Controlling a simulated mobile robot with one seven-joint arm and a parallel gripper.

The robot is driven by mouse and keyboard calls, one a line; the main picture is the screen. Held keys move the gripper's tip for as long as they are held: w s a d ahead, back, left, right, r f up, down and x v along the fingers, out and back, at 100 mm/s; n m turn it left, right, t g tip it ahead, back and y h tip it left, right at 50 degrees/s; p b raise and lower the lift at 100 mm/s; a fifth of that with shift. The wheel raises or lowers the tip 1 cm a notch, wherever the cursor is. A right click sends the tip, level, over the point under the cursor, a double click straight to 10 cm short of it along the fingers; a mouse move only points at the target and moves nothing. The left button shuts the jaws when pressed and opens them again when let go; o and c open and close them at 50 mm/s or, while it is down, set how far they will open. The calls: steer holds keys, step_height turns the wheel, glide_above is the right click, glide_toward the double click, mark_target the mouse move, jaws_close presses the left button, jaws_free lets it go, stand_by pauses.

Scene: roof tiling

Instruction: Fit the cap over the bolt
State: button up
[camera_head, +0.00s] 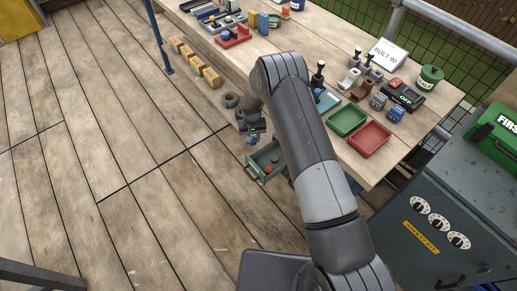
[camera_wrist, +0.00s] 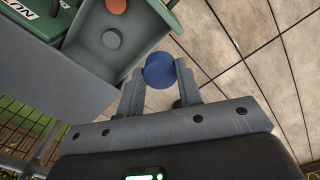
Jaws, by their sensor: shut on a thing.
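My gripper (camera_head: 252,139) is over the side of the workbench, close to an open drawer (camera_head: 257,170). In the wrist view, my gripper (camera_wrist: 160,82) has its two fingers closed on a blue round piece (camera_wrist: 159,70). It may be the cap, but I cannot tell for sure. The blue piece also shows small in the head view (camera_head: 251,141). The open drawer in the wrist view (camera_wrist: 85,62) holds an orange round piece (camera_wrist: 117,5) and a grey round piece (camera_wrist: 111,39). I cannot pick out the bolt with certainty.
The workbench (camera_head: 437,105) carries a green tray (camera_head: 347,121), a red tray (camera_head: 370,138), a "BOLT 90" sign (camera_head: 388,54), a green can (camera_head: 430,76) and several black-topped fittings. A grey cabinet (camera_head: 440,215) stands at the right. The plank floor (camera_head: 120,180) at left is clear.

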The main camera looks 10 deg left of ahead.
steer(key=w+a+r+n, duration=0.1)
steer(key=w+a+r, duration=0.1)
steer(key=r, duration=0.4)
steer(key=w+a+r, duration=0.1)
steer(key=a+r, duration=0.1)
steer(key=r, duration=0.4)
step_height(320, 180, up, 36)
steer(key=m, duration=0.2)
glide_above(322, 63)
steer(key=shift+w+f, duration=0.1)
steer(key=shift+f, duration=4.85)
steer(key=shift+f, duration=0.5)
steer(key=o, duration=1)
